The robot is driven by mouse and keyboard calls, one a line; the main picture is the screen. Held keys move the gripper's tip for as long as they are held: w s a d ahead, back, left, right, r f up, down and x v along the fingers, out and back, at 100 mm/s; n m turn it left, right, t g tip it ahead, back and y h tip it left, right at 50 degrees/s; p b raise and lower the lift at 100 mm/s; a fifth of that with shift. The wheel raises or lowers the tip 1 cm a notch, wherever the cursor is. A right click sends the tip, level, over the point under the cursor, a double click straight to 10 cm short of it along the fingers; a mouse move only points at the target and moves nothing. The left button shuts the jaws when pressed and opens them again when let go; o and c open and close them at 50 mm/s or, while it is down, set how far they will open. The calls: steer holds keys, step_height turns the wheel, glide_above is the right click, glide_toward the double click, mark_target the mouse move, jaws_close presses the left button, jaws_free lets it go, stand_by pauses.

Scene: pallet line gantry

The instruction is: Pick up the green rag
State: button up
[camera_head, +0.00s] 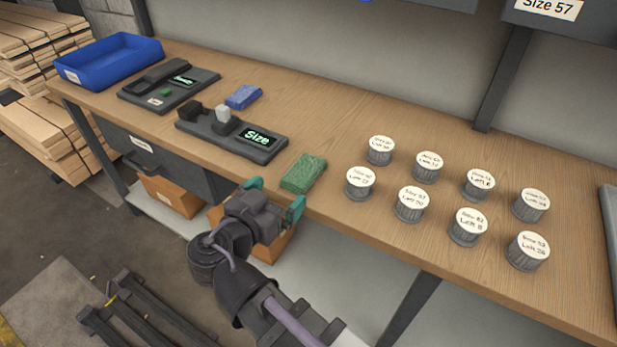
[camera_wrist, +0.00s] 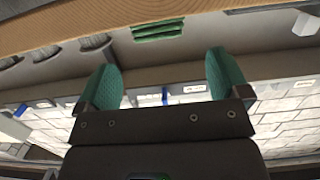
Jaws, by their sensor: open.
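The green rag (camera_head: 303,173) lies folded on the wooden bench near its front edge, left of the labelled cans. It also shows in the wrist view (camera_wrist: 158,30), beyond and between my two fingers. My gripper (camera_head: 274,194) has teal fingers spread wide with nothing between them. It is at the bench's front edge, just in front of the rag and apart from it. In the wrist view my gripper (camera_wrist: 165,80) also shows open and empty.
Several labelled cans (camera_head: 409,204) stand in two rows right of the rag. A dark device with a "Size" display (camera_head: 231,133), a blue rag (camera_head: 243,97) and a blue bin (camera_head: 108,62) are to the left. Orange boxes (camera_head: 170,196) sit below the bench (camera_head: 335,205).

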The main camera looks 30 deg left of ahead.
mark_target(302, 171)
steer(key=w, duration=0.3)
steer(key=w+f, duration=0.1)
steer(key=w, duration=0.2)
steer(key=w+b, duration=0.1)
steer(key=w, duration=0.2)
steer(key=shift+f, duration=0.15)
steer(key=shift+s, duration=0.1)
steer(key=shift+c, duration=0.4)
